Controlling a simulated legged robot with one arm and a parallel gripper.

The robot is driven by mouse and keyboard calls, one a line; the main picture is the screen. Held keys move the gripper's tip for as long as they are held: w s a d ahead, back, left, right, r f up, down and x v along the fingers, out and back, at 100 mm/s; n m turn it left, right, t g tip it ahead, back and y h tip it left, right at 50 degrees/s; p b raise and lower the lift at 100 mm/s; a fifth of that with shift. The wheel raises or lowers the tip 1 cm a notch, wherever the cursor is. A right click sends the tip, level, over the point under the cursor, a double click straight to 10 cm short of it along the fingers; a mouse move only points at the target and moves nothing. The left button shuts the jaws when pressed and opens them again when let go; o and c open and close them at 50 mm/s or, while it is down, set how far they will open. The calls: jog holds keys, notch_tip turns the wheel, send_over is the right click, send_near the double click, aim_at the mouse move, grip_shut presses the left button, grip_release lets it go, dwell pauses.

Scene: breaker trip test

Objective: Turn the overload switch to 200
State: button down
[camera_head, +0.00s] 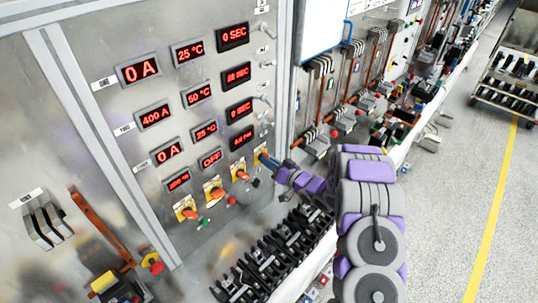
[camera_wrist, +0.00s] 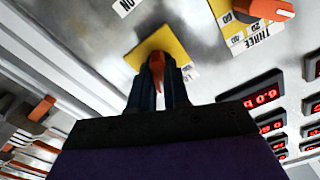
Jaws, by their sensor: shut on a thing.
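A row of orange rotary switches on yellow plates sits low on the grey control panel (camera_head: 225,125). My gripper (camera_head: 270,161) reaches from the right to the rightmost switch plate (camera_head: 259,150). In the wrist view its two dark fingers (camera_wrist: 158,85) are closed around the sides of an orange switch knob (camera_wrist: 157,62) on its yellow plate (camera_wrist: 172,42). The fingers hide part of the knob, and I cannot read its scale. The neighbouring orange switch (camera_wrist: 263,10) has a plate with the word THREE. Which switch is the overload one is not readable.
Red displays fill the panel above the switches, including one reading 400 A (camera_head: 154,116) and one reading OFF (camera_head: 212,158). Black breakers (camera_head: 270,258) line the bench below. More equipment (camera_head: 345,85) stands behind my arm.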

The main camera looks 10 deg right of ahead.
jog(key=shift+w+d+r+m+p, duration=0.1)
jog(key=shift+m+p, duration=1.1)
jog(key=shift+m, duration=0.5)
jog(key=c, duration=1.1)
grip_release()
jog(key=shift+d, duration=0.1)
jog(key=b+v, duration=0.2)
jog(key=v, duration=1.5)
jog(key=shift+d, duration=0.2)
